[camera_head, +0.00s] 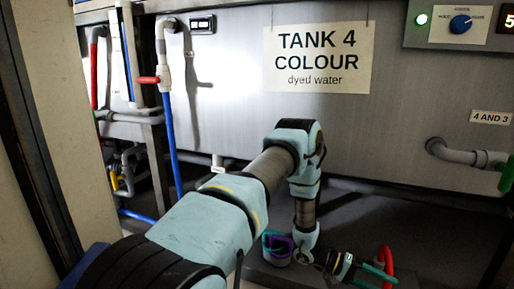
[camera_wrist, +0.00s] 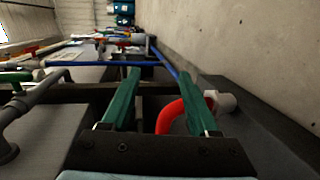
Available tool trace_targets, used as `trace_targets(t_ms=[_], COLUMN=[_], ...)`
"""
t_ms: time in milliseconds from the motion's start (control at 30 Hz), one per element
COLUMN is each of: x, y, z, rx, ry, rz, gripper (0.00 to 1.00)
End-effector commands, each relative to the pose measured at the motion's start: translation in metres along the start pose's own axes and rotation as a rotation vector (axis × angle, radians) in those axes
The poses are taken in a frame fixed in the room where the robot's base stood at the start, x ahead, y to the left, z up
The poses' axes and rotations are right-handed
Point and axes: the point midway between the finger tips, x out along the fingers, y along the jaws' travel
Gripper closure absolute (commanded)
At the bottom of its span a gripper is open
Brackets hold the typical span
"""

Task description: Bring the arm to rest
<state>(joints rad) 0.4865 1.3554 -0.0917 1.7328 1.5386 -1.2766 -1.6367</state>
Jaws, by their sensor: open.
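My arm (camera_head: 225,205) reaches forward and bends down in front of the tank labelled "TANK 4 COLOUR". My gripper (camera_head: 381,273) is low at the tank's foot, with its fingers pointing to the right. In the wrist view my gripper (camera_wrist: 159,74) is open, its two green fingers well apart and nothing clamped between them. A red curved handle (camera_head: 388,261) is right beside the fingers. In the wrist view the red handle (camera_wrist: 168,117) passes behind the right finger towards a pale round fitting (camera_wrist: 224,102). I cannot tell whether it touches the finger.
The tank wall (camera_head: 230,100) stands close ahead. A grey pipe (camera_head: 465,154) juts out at the right, by a "4 AND 3" label (camera_head: 490,117). A purple and teal container (camera_head: 277,248) sits beside my forearm. Pipes with a red valve lever (camera_head: 149,80) stand at the left.

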Motion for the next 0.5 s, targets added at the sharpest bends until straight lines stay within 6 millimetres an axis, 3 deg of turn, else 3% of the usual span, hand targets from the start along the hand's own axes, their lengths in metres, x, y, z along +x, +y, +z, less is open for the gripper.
trace_targets(t_ms=[367, 500], x=[-0.036, -0.063], y=[0.023, 0.036], z=[-0.048, -0.071], rx=[0.128, 0.191], ry=[0.163, 0.251], rz=[-0.149, -0.249], gripper=[0.39, 0.39])
